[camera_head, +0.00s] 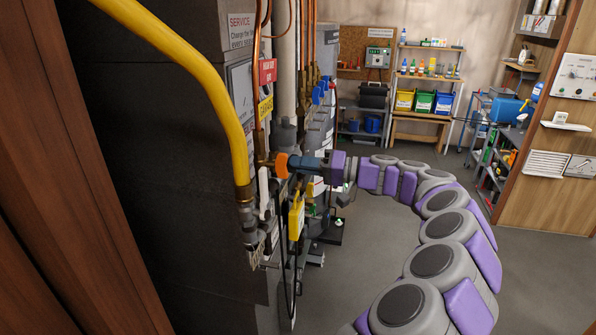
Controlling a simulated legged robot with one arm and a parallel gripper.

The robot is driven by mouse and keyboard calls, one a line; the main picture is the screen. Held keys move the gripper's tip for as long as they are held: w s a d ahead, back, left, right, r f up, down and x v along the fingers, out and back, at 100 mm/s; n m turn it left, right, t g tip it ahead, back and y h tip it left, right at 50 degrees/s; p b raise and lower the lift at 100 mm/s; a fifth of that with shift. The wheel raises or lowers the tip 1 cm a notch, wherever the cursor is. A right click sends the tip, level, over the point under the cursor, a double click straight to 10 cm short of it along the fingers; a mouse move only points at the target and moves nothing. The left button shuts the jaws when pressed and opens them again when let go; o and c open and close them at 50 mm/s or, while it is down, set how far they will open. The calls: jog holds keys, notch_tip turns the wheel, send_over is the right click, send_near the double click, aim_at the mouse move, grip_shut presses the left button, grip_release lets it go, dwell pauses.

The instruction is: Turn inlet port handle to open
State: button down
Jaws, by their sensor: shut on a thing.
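My gripper (287,164) is at the end of my purple and grey arm, which reaches in from the lower right. It is against the pipe fittings on the furnace's side and shut on the inlet port handle. An orange piece and a blue piece show at the gripper's end. The handle is mostly hidden by the gripper, and its exact angle cannot be told. A brass fitting (264,160) with a copper pipe is just left of the gripper. A yellow tag-like part (296,217) hangs just below it.
A thick yellow pipe (192,70) curves down on the left, close to the gripper. The dark furnace wall (130,150) and wooden boards (50,180) bound the left. Shelves with coloured bins (424,102) stand far back. Grey floor (375,265) is open beneath my arm.

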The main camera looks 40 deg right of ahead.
jog(key=shift+f+n+b, duration=0.3)
jog(key=shift+f+b, duration=0.05)
jog(key=shift+b, duration=0.1)
jog(key=shift+r+n, duration=0.1)
jog(key=shift+n, duration=0.9)
jog(key=shift+n, duration=2.3)
